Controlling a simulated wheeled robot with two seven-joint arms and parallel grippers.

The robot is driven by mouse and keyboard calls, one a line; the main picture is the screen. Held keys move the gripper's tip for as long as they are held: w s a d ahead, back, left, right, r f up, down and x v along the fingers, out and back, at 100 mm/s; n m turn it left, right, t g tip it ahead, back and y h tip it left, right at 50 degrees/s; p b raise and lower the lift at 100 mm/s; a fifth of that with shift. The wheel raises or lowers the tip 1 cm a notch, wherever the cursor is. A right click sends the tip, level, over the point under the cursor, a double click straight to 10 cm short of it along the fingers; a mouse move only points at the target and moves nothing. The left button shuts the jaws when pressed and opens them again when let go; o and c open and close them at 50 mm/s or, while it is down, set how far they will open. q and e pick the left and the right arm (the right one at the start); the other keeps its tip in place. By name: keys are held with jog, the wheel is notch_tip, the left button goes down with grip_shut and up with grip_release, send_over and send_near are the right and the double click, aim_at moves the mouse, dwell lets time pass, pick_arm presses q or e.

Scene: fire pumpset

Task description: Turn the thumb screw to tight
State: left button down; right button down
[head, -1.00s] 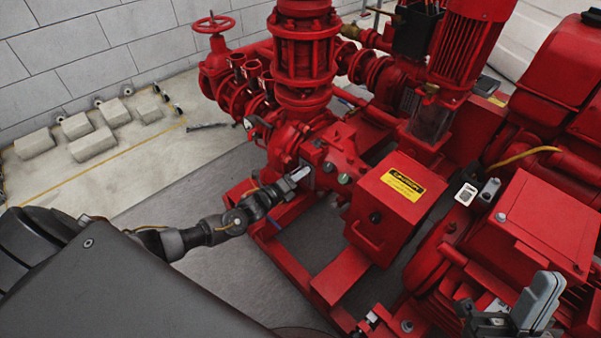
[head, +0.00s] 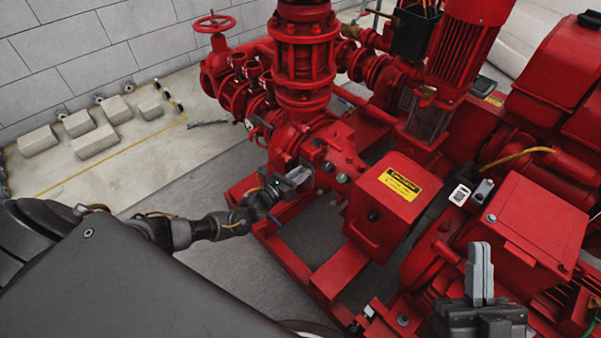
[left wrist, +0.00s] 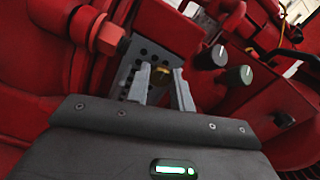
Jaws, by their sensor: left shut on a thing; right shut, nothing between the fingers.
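The thumb screw (left wrist: 164,75) shows in the left wrist view as a small brass-coloured piece at a grey perforated plate (left wrist: 152,58). My left gripper (left wrist: 161,88) has its fingers on either side of this piece and is shut on it; the fingers hide part of it. In the head view my left gripper (head: 292,180) reaches to the red pump body beside the control box, and the screw itself cannot be made out there. My right gripper (head: 480,274) is shut and empty, its fingers pointing up, at the lower right.
A red bolt head (left wrist: 105,36) is close on the left. The red box with the yellow label (head: 397,196) stands right of my left gripper.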

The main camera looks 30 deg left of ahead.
dwell(0.4)
pick_arm(q)
jog(key=c, duration=1.2)
grip_release()
jog(key=shift+a, duration=0.1)
